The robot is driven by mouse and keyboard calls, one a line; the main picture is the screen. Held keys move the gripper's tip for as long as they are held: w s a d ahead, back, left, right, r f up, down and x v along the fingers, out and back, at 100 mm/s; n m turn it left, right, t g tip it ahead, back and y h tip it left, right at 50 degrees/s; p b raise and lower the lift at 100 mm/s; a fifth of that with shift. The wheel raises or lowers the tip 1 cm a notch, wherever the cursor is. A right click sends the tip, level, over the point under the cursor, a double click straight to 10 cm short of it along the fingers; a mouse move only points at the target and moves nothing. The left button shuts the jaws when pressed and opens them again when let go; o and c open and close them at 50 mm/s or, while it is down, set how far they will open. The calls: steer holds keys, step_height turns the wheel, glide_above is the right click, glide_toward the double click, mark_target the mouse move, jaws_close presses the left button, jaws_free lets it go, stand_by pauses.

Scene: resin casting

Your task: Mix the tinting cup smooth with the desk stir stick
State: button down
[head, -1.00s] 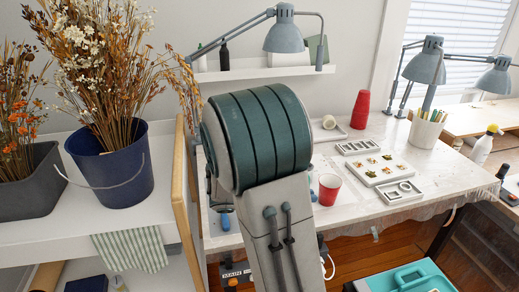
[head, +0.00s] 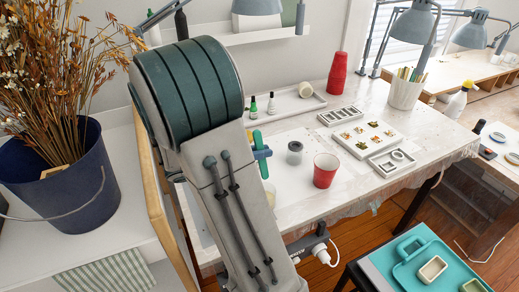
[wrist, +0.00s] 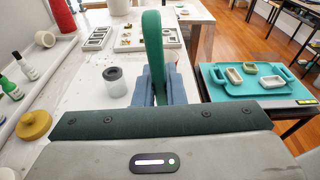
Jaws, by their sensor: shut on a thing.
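My gripper (wrist: 165,92) has blue fingers shut on an upright green piece, which looks like the stir stick (wrist: 153,45). The stick also shows in the head view (head: 257,140), above the white desk. A small grey cup with a dark rim (head: 294,153) stands on the desk just right of my gripper. It shows in the wrist view (wrist: 115,82), left of the fingers and apart from the stick. A red cup (head: 325,171) stands right of the grey cup. I cannot tell which is the tinting cup.
Stacked red cups (head: 337,72), small bottles (head: 271,104) and a pen cup (head: 405,93) stand farther back. White moulds (head: 366,139) lie right of the red cup. A teal tray (head: 410,262) is at lower right.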

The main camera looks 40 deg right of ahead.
step_height(320, 180, down, 10)
steer(key=b, duration=0.6)
steer(key=shift+b, duration=0.4)
steer(key=shift+d, duration=0.1)
